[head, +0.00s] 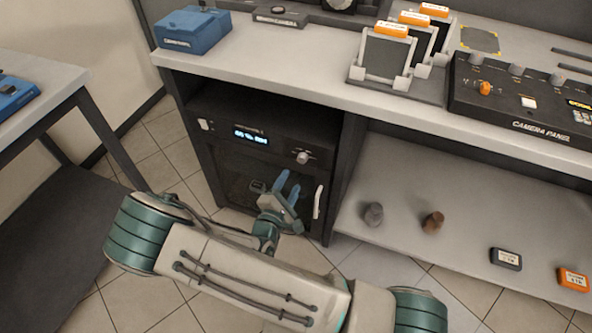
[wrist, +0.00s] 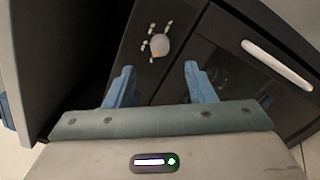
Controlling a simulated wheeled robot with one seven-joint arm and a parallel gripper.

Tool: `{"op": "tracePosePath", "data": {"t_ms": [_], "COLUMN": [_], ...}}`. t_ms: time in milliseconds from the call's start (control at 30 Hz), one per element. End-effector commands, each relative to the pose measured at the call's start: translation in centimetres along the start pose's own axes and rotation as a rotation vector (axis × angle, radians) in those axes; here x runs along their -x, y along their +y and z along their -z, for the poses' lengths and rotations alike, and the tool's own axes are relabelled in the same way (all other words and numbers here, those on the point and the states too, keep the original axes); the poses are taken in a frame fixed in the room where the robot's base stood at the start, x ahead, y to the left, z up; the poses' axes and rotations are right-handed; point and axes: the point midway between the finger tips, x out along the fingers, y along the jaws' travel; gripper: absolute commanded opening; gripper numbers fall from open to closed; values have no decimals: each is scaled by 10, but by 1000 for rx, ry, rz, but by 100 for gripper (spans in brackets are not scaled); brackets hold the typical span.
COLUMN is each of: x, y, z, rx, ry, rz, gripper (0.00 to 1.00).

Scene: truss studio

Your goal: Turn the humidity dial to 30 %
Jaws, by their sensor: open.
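The humidity dial (head: 303,157) is a small light-grey knob on the front panel of a dark cabinet (head: 212,165) under the counter. It also shows in the wrist view (wrist: 159,45), with pale marks around it and a small orange spot on its lower side. A lit blue display (head: 250,135) sits left of the dial; its text is too small to read surely. My gripper (head: 284,184) is open and empty in front of the cabinet door, below the dial. In the wrist view its two blue fingers (wrist: 158,76) stand apart, with the dial beyond and between them, not touching.
A white door handle (head: 318,201) is right of my gripper, and a white switch (head: 205,124) is at the panel's left. The counter (head: 300,62) overhangs the cabinet. A lower shelf (head: 465,225) at right holds several small items.

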Motion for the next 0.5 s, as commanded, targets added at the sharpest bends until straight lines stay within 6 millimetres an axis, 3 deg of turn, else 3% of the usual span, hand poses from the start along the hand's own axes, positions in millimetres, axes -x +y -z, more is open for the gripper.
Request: {"op": "tracePosePath", "data": {"t_ms": [200,500], "x": [40,56], "y": [0,0], "z": [1,0], "rx": [0,0], "ry": [3,0], "rz": [0,0], "gripper": [50,50]}}
